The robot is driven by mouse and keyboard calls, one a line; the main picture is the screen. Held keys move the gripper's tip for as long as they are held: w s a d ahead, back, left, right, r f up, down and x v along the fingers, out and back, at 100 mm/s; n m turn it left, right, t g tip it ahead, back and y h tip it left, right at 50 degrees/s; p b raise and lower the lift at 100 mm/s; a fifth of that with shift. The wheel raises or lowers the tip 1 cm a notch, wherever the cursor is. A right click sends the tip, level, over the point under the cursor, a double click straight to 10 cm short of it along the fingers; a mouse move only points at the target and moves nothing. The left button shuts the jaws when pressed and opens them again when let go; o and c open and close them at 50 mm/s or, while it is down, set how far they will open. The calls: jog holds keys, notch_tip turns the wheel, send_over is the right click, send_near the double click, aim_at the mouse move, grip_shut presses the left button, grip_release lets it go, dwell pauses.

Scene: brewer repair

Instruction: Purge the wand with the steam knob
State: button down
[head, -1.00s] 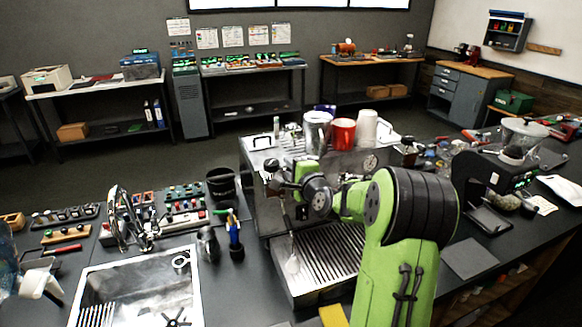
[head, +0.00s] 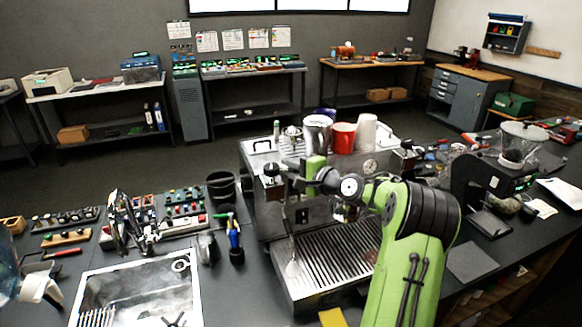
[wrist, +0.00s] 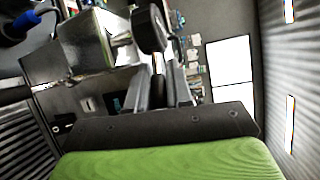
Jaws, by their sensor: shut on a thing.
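The steel espresso machine (head: 330,215) stands on the dark counter. The steam knob (head: 271,169) is a black round knob at the machine's upper left front, and it also shows large in the wrist view (wrist: 148,28). My gripper (head: 287,167) reaches it from the right and is shut on it; its grey fingers (wrist: 162,72) also show in the wrist view. The steam wand (head: 293,266) appears as a thin pale part over the left of the ribbed drip tray (head: 335,262); its upper part is hard to make out. I cannot tell whether steam flows.
A steel pitcher (head: 317,134), a red cup (head: 343,137) and a white cup (head: 366,132) stand on the machine. A sink (head: 140,285) and a black bin (head: 222,187) are to the left. A grinder (head: 490,180) stands to the right.

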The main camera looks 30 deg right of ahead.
jog(key=c, duration=1.4)
grip_release()
